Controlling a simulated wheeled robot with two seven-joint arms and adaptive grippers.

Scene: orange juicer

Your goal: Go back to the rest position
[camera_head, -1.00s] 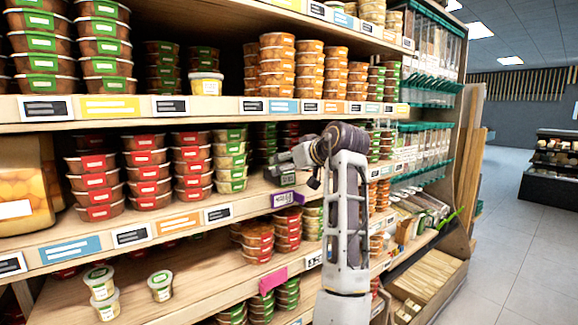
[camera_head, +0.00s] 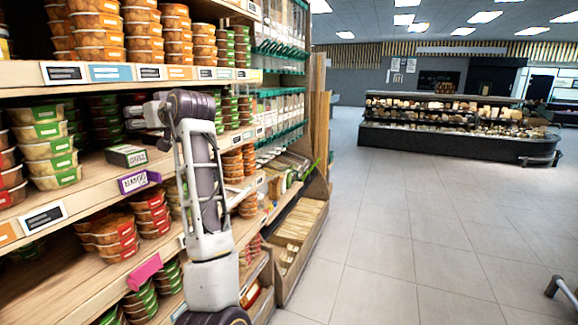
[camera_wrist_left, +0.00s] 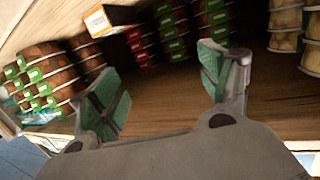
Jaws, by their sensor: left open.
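My left arm rises in front of the shelf unit in the head view, and its forearm points left into the middle shelf. My left gripper is at the far end of the arm, around the wrist part (camera_head: 143,114), small and partly hidden there. In the left wrist view my left gripper (camera_wrist_left: 160,88) is open, with its two green-padded fingers well apart and nothing between them. Bare brown shelf board (camera_wrist_left: 165,100) shows between and beyond the fingers. My right gripper is in neither view.
Tubs with green labels (camera_head: 50,152) stand on the middle shelf, left of the arm. A dark box (camera_head: 126,156) lies near the shelf edge. Dispensers (camera_head: 280,115) stand beyond. Open tiled floor (camera_head: 400,240) extends right, toward a long display counter (camera_head: 455,125).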

